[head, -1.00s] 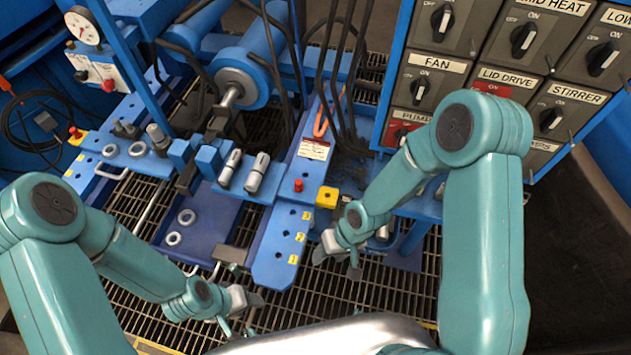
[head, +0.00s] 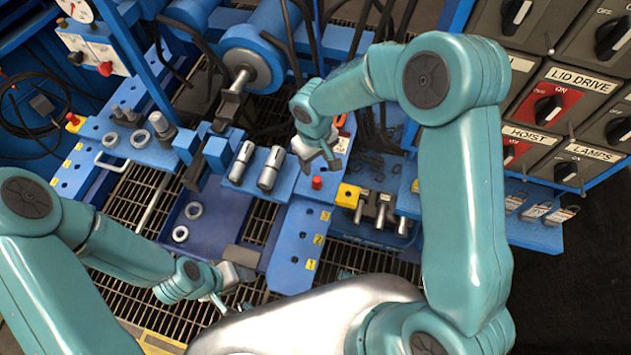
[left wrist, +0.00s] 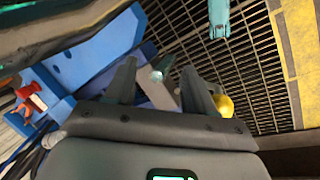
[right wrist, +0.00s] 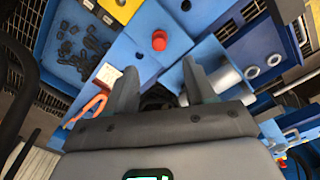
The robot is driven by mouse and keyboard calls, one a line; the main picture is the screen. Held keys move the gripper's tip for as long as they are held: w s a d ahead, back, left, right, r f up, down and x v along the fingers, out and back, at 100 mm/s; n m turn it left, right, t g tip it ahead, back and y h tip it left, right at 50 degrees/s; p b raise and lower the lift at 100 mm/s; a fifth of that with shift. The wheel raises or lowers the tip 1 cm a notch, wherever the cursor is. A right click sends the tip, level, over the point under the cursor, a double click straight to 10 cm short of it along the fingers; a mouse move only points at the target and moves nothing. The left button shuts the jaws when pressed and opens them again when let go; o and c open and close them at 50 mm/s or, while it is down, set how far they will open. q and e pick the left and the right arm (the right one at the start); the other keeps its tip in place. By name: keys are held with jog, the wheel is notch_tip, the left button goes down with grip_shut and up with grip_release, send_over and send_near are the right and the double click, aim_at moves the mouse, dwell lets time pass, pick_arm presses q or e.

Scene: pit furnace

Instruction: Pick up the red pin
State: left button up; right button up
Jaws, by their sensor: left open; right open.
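The red pin (head: 317,182) stands upright in the blue plate with numbered yellow tags. It also shows in the right wrist view (right wrist: 159,40) as a red round head on a blue surface, beyond the fingertips. My right gripper (head: 320,163) is open and empty, just above and behind the pin in the head view, apart from it. Its fingers (right wrist: 163,68) show spread in the right wrist view. My left gripper (head: 232,290) is open and empty, low over the grating near the plate's front end. A red object (left wrist: 30,97) shows at the left of the left wrist view; I cannot tell what it is.
A yellow block (head: 348,195) sits beside the pin, with metal cylinders (head: 378,210) to its right. The switch panel (head: 560,90) rises at right.

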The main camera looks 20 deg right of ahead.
send_over(317, 179)
jog(key=f, duration=0.5)
jog(key=shift+s+a+f, duration=0.1)
jog(key=shift+a+f, duration=0.05)
jog(key=shift+a, duration=0.05)
jog(key=shift+s+d+f, duration=0.1)
jog(key=shift+s+f, duration=0.05)
jog(key=shift+f, duration=0.3)
jog(key=f, duration=0.4)
jog(key=shift+w+d+f, duration=0.15)
jog(key=shift+w+f, duration=0.05)
jog(key=shift+f, duration=0.2)
jog(key=shift+c, duration=0.4)
grip_shut()
